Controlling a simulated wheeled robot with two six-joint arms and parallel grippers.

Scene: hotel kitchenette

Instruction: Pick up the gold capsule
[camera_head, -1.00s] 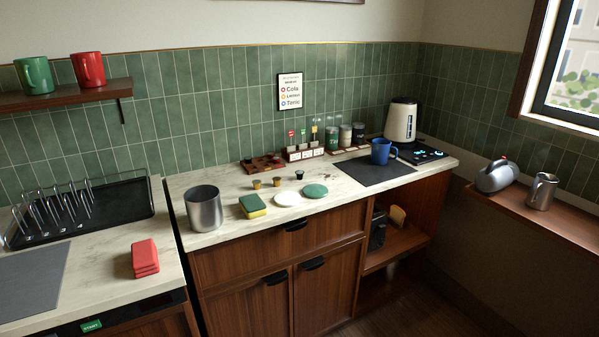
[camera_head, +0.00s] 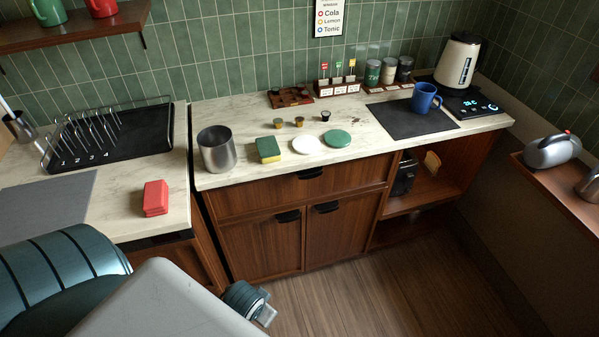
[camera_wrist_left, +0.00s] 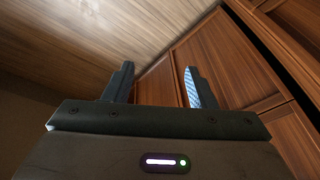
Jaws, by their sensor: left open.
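Two small gold-brown capsules stand on the counter, a left one (camera_head: 278,123) and a right one (camera_head: 299,121). I cannot tell which of them is the gold capsule. A black capsule (camera_head: 325,116) stands to their right. My left gripper (camera_wrist_left: 159,80) is open in the left wrist view, with nothing between its fingers. It faces the wooden cabinet fronts and floor, away from the capsules. In the head view my left arm shows at the bottom left, in front of and below the counter. My right gripper is not in view.
In front of the capsules lie a sponge (camera_head: 268,150), a white disc (camera_head: 307,145) and a green disc (camera_head: 338,138). A metal canister (camera_head: 216,149) stands left of them. A brown tray (camera_head: 291,97) lies behind. A blue mug (camera_head: 425,98) stands on a dark mat (camera_head: 405,122).

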